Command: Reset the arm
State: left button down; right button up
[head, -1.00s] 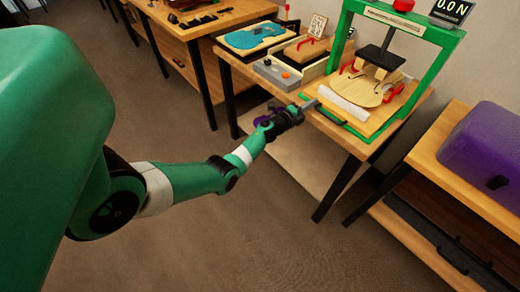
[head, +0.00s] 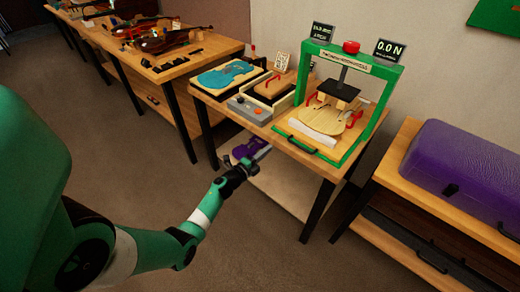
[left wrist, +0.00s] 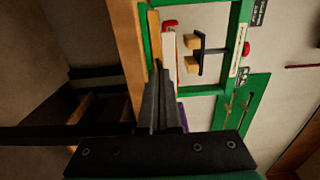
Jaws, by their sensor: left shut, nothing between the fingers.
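My left gripper (head: 256,158) is shut and empty. In the head view it appears in front of the near edge of the press bench, apart from the things on top. In the left wrist view, its closed fingers (left wrist: 158,98) point toward the green press frame, which looks turned sideways. The green press (head: 388,85) stands on the bench with a pale violin plate (head: 322,119) under its ram. My right gripper is in neither view.
The wooden bench (head: 290,147) holds a grey control box (head: 250,108) and a blue violin form (head: 228,74). A purple case (head: 470,165) lies on the right bench. A purple item (head: 246,148) shows beside my gripper. Open floor lies in front.

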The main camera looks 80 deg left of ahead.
pick_arm(q)
jog(key=shift+v, duration=1.3)
